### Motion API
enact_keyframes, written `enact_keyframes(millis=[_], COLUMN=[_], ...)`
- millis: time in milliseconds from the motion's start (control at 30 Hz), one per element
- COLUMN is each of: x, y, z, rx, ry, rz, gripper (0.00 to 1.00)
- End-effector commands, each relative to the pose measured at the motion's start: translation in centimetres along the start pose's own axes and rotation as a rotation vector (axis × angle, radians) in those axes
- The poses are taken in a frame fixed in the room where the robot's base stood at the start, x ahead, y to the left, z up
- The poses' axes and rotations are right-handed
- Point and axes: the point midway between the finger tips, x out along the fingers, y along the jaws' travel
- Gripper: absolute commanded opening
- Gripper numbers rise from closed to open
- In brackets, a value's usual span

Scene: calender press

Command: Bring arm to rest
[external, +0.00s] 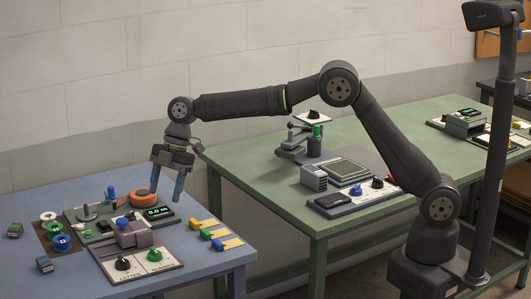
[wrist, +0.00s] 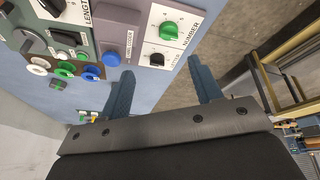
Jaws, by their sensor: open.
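My gripper (external: 167,186) hangs over the blue table (external: 195,262) on the left in the external view, with its fingers pointing down. In the wrist view my gripper (wrist: 161,68) has its two blue-grey fingers spread wide apart, with nothing between them. It is open and empty, above and apart from the devices below. My arm reaches left from its base at the lower right, with the elbow raised high and the forearm nearly level over the green table (external: 258,205).
An orange disc (external: 143,198), a green readout (external: 158,212), and a panel with a green knob (external: 154,255) sit below my gripper. The wrist view shows the green knob (wrist: 169,30) and a blue button (wrist: 111,59). A small press (external: 313,140) stands on the green table.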

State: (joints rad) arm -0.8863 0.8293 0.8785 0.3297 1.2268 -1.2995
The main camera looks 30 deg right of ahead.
Motion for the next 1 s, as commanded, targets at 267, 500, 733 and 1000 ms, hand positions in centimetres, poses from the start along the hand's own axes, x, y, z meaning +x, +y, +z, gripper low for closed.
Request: enact_keyframes(millis=[267,500,733,1000], x=[1.7,2.1,2.1,1.6], y=[0.3,0.5,0.5,0.5], z=[1.4,1.9,1.9,1.4], rx=[-0.15,-0.199,-0.2,-0.15], ry=[-0.04,-0.054,-0.055,-0.039], rz=[0.096,0.125,0.126,0.099], gripper=[0.59,0.59,0.59,0.59])
